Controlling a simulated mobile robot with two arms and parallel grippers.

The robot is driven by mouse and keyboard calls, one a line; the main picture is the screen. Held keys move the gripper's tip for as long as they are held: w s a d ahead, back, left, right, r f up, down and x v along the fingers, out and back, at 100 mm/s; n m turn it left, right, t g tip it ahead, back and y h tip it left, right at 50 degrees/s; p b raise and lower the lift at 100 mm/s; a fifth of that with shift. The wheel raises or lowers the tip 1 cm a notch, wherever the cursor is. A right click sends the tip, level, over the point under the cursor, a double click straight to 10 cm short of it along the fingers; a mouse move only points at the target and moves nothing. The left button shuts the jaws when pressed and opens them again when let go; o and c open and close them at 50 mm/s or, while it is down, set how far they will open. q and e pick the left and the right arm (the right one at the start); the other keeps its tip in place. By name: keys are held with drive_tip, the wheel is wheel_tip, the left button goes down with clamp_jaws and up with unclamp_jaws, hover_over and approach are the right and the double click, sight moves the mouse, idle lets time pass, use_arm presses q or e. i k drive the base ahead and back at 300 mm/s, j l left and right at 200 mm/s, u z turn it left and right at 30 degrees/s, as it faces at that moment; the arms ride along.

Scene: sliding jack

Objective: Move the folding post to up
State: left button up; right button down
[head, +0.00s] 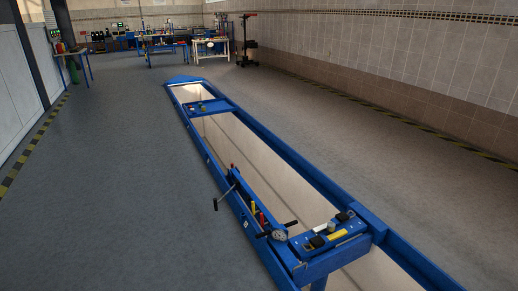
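The blue sliding jack (320,262) spans the long inspection pit in the lower right of the head view. Its top carries black pads, a yellow label and several small parts. A dark cranked handle (222,196) sticks out on its left side. A black-handled lever and round gauge (279,235) sit at its left end. I cannot tell for sure which part is the folding post or whether it stands up or lies folded. Neither of my grippers is in view.
The pit's blue frame (312,174) runs from the lower right to the far left, around an open, light-walled trench (245,150). A second blue crosspiece (203,107) spans it farther off. Grey floor is clear on both sides. Workbenches (165,45) stand at the back.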

sight(278, 232)
drive_tip(key=i, duration=2.25)
drive_tip(key=i+u, duration=0.1)
drive_tip(key=u, duration=0.45)
